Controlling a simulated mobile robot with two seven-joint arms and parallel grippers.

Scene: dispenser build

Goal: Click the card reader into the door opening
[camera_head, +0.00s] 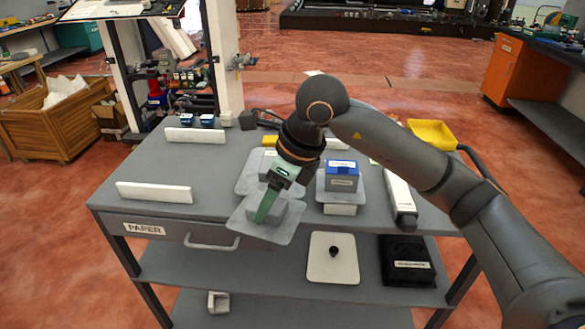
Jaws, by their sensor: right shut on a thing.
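My right gripper (265,208) reaches down over the front of the grey cart, its green fingers shut on a grey boxy part (289,211). This part rises from a flat grey plate (252,230), which lies tilted at the cart's front edge above the drawer. The held part looks like the card reader, but I cannot read a label on it. The fingers hide part of it. I cannot make out the door opening; a tall white-framed cabinet (224,55) stands behind the cart at the left. My left gripper is out of view.
On the cart top (150,158), a blue box (342,175) stands on another grey plate right of my gripper. White bars (155,191) lie at left, and a long white-and-dark part (400,198) at right. A yellow tray (432,133) is at the back right. The left half is mostly clear.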

